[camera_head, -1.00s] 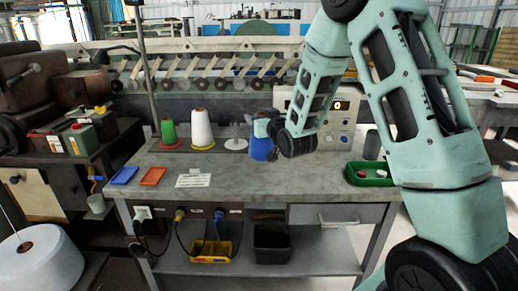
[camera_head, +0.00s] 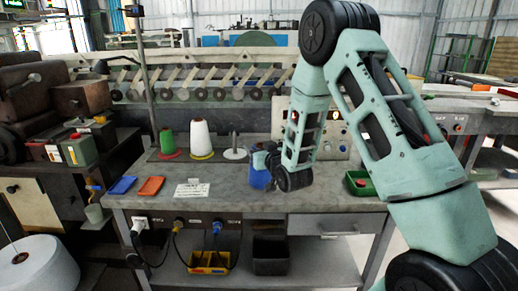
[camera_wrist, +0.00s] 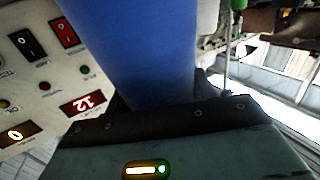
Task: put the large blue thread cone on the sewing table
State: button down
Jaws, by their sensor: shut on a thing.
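The large blue thread cone (camera_head: 259,177) is at the middle of the sewing table (camera_head: 228,197) in the head view, partly hidden by my gripper (camera_head: 266,160). My gripper is shut on the cone. In the wrist view the blue cone (camera_wrist: 145,50) fills the middle, close against the dark gripper edge. I cannot tell whether the cone's base touches the tabletop. An empty white spindle stand (camera_head: 235,153) is just left of the blue cone.
A blue tray (camera_head: 123,185), an orange tray (camera_head: 151,186) and a white card (camera_head: 192,190) lie on the table's left front. A green tray (camera_head: 359,183) is at the right. A control panel (camera_wrist: 40,75) with switches stands behind the cone.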

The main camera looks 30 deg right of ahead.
jog(key=c, duration=0.5)
grip_release()
jog(key=shift+f, duration=0.1)
jog(key=shift+r, duration=0.2)
jog(key=s+a+p, duration=0.1)
jog(key=s+p, duration=0.7)
jog(key=s, duration=0.3)
jog(key=shift+s+a+r, duration=0.3)
jog(key=shift+s, duration=0.1)
